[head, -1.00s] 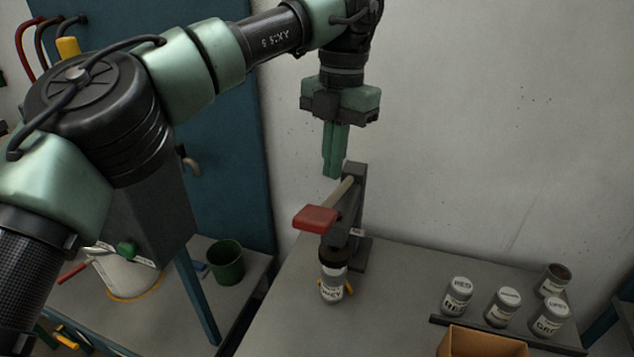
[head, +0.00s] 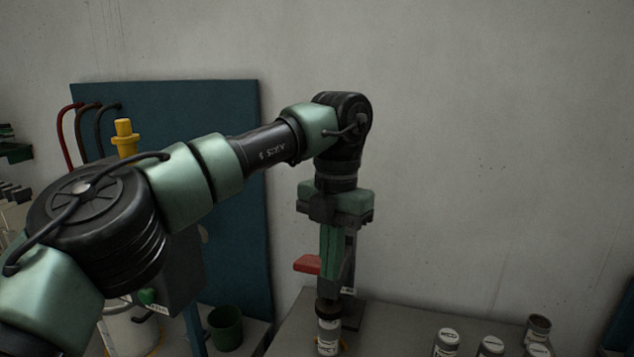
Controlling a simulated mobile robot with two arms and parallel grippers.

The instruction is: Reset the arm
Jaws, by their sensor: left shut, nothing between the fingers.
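My left arm comes in from the left and bends down at the wrist. My left gripper (head: 328,284) points straight down with its green fingers together and nothing between them. It appears in front of the dark upright press (head: 347,270), hiding much of it; I cannot tell whether they touch. The press's red handle pad (head: 307,263) shows just left of the fingers. A labelled jar with a dark top (head: 328,338) stands below the fingertips. My right gripper is not in view.
Several small labelled jars, one of them (head: 447,341), stand at the right of the grey bench (head: 385,325). A green cup (head: 225,328) and a white bucket (head: 128,335) are at lower left. A blue panel (head: 235,130) with hoses stands behind my arm. The wall above is bare.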

